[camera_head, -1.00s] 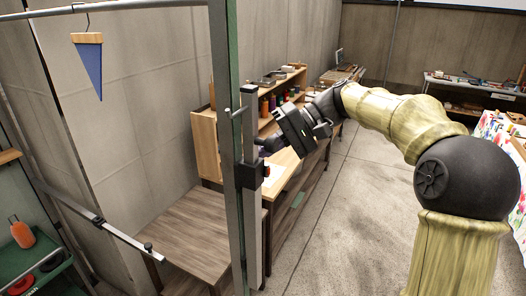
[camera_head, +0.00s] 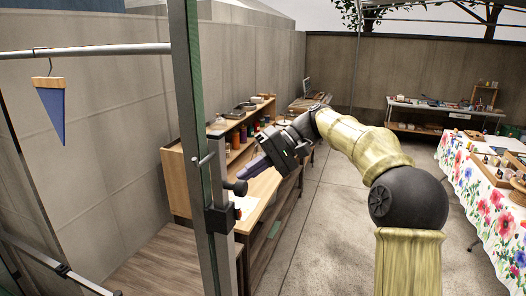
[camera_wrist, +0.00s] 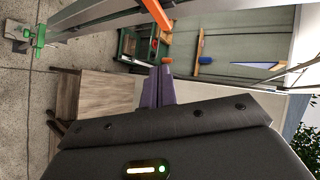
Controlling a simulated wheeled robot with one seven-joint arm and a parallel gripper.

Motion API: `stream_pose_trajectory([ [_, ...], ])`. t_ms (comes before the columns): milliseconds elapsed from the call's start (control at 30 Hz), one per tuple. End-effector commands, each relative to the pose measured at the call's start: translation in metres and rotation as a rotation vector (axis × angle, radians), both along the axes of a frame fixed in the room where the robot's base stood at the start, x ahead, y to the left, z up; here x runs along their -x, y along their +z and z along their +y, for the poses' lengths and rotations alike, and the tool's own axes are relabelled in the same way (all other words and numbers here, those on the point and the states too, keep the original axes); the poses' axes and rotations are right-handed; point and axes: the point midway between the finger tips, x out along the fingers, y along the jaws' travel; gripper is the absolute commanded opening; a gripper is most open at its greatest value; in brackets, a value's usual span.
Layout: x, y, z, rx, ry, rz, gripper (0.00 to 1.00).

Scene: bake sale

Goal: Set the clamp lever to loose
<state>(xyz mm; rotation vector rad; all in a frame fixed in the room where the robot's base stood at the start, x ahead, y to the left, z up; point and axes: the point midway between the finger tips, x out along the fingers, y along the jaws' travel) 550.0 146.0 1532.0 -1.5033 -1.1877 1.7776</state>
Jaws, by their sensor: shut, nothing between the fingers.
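A black clamp (camera_head: 222,218) sits on the upright grey metal post at left of centre in the head view. A black rounded lever end (camera_head: 237,187) sticks out to the right just above it. Whether the lever is at loose cannot be told. My gripper (camera_head: 246,170), with purple fingers, is shut and empty. In the head view its tips appear just above and right of the lever end; contact cannot be told. The shut fingers also show in the wrist view (camera_wrist: 160,72), where I cannot make out the lever.
A wooden workbench (camera_head: 262,188) with shelves of coloured bottles stands behind the post along the wall. A blue pennant (camera_head: 51,108) hangs from a rail at left. A flowered table (camera_head: 480,205) stands at right. The concrete floor between is clear.

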Motion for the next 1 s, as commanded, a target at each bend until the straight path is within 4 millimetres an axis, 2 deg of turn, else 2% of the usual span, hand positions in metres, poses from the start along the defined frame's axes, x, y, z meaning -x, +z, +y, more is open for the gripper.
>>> stream_pose_trajectory([
  [167, -0.015, 0.008, -0.017, 0.001, -0.016, 0.000, 0.00],
  [600, -0.039, 0.028, -0.029, 0.000, -0.001, 0.000, 0.00],
  [1000, -0.045, 0.032, -0.035, 0.002, -0.002, 0.002, 0.00],
])
